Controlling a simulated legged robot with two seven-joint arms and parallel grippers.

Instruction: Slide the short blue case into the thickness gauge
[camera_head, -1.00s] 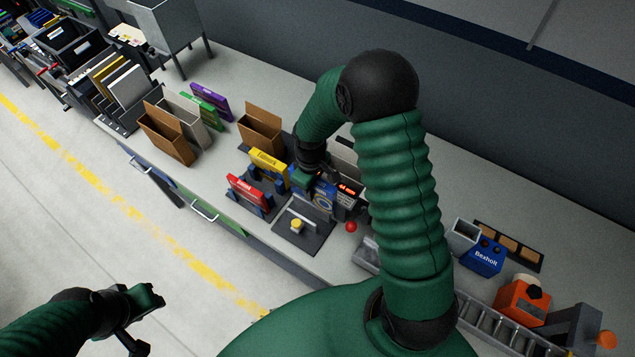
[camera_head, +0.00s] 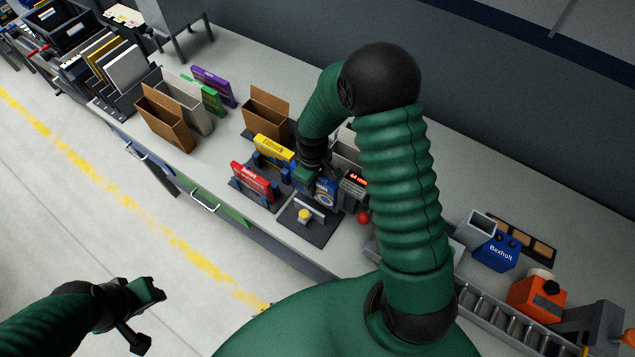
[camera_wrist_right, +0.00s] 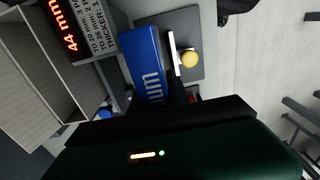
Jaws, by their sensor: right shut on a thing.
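The short blue case (camera_head: 326,192) is in my right gripper (camera_head: 310,178), which is shut on it low over the bench. In the right wrist view the case (camera_wrist_right: 143,62) stretches out from the dark fingers (camera_wrist_right: 160,100), with white lettering partly visible. The thickness gauge (camera_head: 354,186) stands just right of the case in the head view, largely behind my arm. Its red display reads 44 mm in the wrist view (camera_wrist_right: 62,28), close beside the case. I cannot tell whether they touch. My left gripper (camera_head: 148,300) hangs over the floor; its jaw opening is unclear.
A red case (camera_head: 254,181) and a yellow case (camera_head: 273,150) stand in dark holders left of the gripper. A dark plate with a yellow knob (camera_head: 304,215) lies in front. A red ball (camera_head: 363,217) is near the gauge. Open brown boxes (camera_head: 265,115) stand behind.

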